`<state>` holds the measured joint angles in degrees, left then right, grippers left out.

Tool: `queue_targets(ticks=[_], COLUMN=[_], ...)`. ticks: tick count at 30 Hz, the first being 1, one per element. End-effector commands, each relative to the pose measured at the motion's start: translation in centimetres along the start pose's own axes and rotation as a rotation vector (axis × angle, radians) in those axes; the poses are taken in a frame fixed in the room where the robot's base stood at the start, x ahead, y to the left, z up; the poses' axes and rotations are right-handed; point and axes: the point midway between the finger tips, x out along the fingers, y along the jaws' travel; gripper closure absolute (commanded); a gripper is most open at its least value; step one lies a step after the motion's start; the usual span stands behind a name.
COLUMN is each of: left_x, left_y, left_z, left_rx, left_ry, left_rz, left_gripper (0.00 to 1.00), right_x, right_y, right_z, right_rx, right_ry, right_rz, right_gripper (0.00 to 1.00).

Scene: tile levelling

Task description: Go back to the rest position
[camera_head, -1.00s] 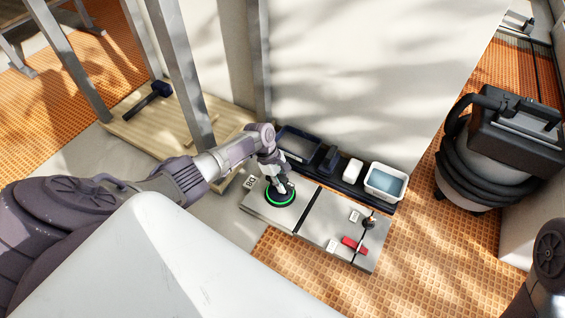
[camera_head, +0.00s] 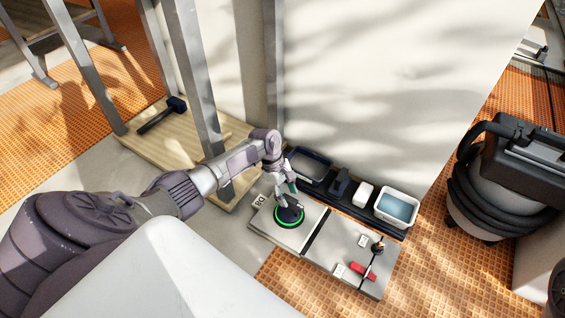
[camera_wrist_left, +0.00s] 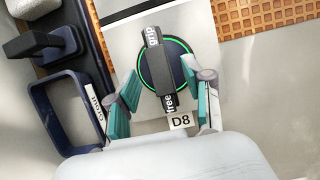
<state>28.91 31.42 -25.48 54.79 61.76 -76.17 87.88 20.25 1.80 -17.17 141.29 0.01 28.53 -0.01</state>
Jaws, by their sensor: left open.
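My left gripper (camera_head: 284,187) is above the round black suction lifter with a green glowing ring (camera_head: 289,216). The lifter sits on a grey tile (camera_head: 265,222) marked D8. In the left wrist view my left gripper (camera_wrist_left: 160,100) is open, its teal-padded fingers on either side of the lower end of the lifter's handle (camera_wrist_left: 156,68), apart from it as far as I can tell. The handle reads "grip" at its far end and "free" near the D8 label (camera_wrist_left: 181,121). My right gripper is not in view; a bit of my right arm shows at the right edge.
A second tile (camera_head: 335,245) holds a red tool (camera_head: 362,271) and small pieces. Behind lies a dark tray (camera_head: 308,164) with a trowel-like block, a white block (camera_head: 362,195) and a water tub (camera_head: 397,208). A vacuum (camera_head: 487,190) stands right. Metal posts and a mallet (camera_head: 163,114) are left.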

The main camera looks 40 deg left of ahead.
Motion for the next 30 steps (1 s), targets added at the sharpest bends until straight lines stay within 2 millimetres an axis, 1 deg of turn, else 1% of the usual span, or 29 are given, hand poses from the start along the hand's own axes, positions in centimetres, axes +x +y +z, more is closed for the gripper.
queue_targets(ticks=[1, 3, 6, 10, 15, 20, 22, 23, 26, 27, 29, 30], left_x=[-1.2, -2.7, -4.5, -6.2, -7.0, -7.0, -6.8, -6.5, -5.8, -5.8, -6.5, -7.5], left_y=[0.0, 0.0, 0.0, 0.1, 0.0, 0.1, 0.5, 0.8, 2.6, 3.5, 4.8, 5.4], left_z=[-0.1, -0.1, -0.1, 0.0, 0.0, 0.2, 0.9, 1.4, 4.8, 6.9, 10.7, 13.6], left_rx=[0.001, 0.001, 0.0, 0.0, -0.001, 0.006, 0.049, 0.084, 0.283, 0.392, 0.574, 0.695], left_ry=[0.001, 0.001, 0.0, -0.001, -0.001, -0.001, 0.004, 0.01, 0.036, 0.052, 0.085, 0.113], left_rz=[0.003, 0.002, 0.002, 0.002, 0.001, 0.006, 0.038, 0.064, 0.225, 0.32, 0.489, 0.614], left_gripper=[0.49, 0.49, 0.49, 0.49, 0.49, 0.49, 0.49, 0.49, 0.49, 0.49, 0.49, 0.49], right_x=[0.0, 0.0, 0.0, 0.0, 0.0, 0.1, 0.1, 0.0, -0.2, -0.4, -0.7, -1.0], right_y=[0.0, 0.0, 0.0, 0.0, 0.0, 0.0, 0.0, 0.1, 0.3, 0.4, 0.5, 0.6], right_z=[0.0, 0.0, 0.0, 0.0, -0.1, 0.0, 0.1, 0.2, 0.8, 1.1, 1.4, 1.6], right_rx=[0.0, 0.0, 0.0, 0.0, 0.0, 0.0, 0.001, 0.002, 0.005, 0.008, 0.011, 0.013], right_ry=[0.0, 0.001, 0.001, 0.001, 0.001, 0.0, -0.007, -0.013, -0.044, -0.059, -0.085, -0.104], right_rz=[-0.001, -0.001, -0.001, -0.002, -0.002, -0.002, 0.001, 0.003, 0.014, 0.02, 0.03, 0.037], right_gripper=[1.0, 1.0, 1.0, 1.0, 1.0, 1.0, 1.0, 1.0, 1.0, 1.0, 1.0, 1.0])
